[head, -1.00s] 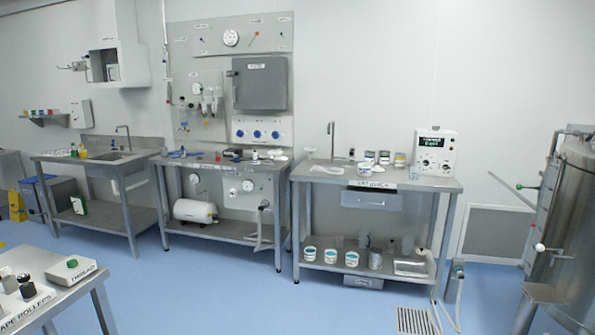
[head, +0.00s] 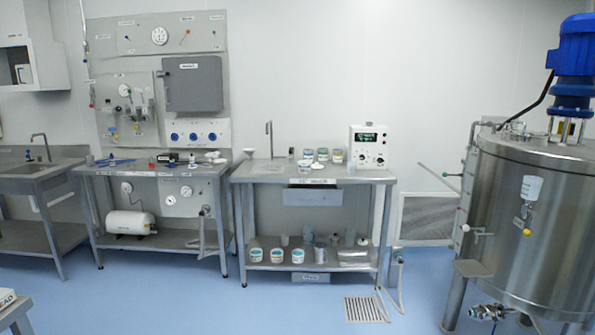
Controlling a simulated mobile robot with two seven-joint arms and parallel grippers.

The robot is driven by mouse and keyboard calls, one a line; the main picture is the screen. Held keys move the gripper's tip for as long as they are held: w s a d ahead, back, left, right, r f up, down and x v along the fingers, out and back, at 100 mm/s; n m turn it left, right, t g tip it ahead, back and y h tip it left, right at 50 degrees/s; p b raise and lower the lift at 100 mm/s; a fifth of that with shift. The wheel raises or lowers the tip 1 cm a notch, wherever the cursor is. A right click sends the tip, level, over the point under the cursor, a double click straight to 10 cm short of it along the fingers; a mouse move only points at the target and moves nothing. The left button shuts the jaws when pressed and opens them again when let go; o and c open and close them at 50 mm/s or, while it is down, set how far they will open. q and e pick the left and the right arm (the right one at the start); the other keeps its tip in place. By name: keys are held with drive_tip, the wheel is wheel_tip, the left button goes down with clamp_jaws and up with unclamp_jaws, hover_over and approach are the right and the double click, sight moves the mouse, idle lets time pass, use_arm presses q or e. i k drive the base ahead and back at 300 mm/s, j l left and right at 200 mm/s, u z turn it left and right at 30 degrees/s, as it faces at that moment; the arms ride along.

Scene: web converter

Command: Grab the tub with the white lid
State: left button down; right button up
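Several small tubs with coloured labels stand at the back of the middle bench top: a left tub (head: 308,154), a middle tub (head: 322,155) and a right tub (head: 337,156). The tubs are too small to tell which has a white lid. Neither of my grippers is in view.
The middle bench (head: 255,172) also carries a white instrument box (head: 368,146) and a tap. A steel tank (head: 535,240) stands at the right. A floor grate (head: 365,309) lies before the bench. The blue floor (head: 190,300) in front is mostly clear.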

sight(304, 166)
drive_tip(key=i+j+u, duration=0.15)
drive_tip(key=i, duration=3.1)
drive_tip(key=i+z, duration=0.2)
drive_tip(key=i, duration=0.2)
drive_tip(key=i+j+z, duration=0.2)
drive_tip(key=i, duration=0.15)
drive_tip(key=i+j+z, duration=0.2)
drive_tip(key=i, duration=0.2)
drive_tip(key=l, duration=0.1)
